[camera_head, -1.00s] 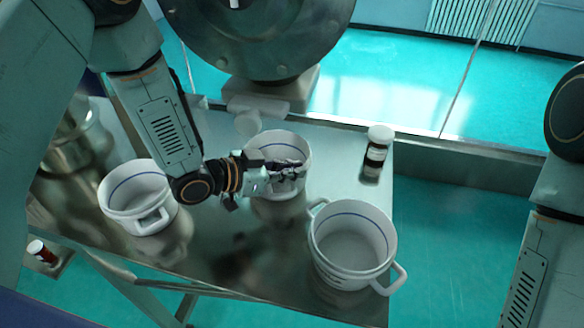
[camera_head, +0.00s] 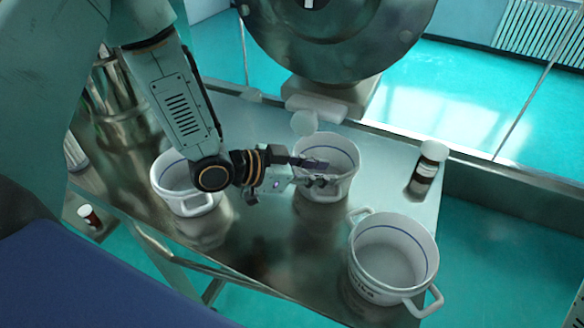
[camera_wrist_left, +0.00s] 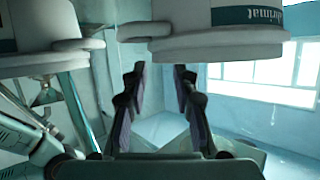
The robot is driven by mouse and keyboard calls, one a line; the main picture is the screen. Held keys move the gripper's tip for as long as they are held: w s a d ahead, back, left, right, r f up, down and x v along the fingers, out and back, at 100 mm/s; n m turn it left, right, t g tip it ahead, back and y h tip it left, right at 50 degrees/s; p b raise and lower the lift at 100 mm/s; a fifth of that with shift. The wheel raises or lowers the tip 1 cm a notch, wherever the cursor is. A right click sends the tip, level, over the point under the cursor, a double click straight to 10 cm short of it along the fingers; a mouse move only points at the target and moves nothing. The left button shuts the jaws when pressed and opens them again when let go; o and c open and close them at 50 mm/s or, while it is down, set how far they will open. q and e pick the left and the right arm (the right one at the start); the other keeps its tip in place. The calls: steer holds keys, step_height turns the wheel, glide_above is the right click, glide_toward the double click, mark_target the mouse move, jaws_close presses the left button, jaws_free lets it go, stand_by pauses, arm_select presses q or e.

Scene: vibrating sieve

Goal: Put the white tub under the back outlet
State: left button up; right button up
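Three white tubs with blue inner lines stand on the metal table: a left tub (camera_head: 186,206), a middle tub (camera_head: 322,190) and a right tub (camera_head: 385,285). A pale outlet (camera_head: 318,108) with a round end juts from the large round sieve (camera_head: 330,45), just behind and above the middle tub. My left gripper (camera_head: 318,172) is at the near side of the middle tub, overlapping its rim in the head view. In the left wrist view the fingers (camera_wrist_left: 160,95) are apart with nothing between them; a tub (camera_wrist_left: 215,48) is at the top. My right gripper is out of view.
A brown bottle with a white cap (camera_head: 425,170) stands near the table's right edge. Shiny metal vessels (camera_head: 120,105) are at the left. Bare table (camera_head: 280,250) lies between the left and right tubs.

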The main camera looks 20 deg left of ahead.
arm_select(q)
steer(key=p+v, duration=0.1)
steer(key=v, duration=0.6)
steer(key=shift+p, duration=0.4)
steer(key=shift+d+r, duration=0.1)
stand_by(1.0)
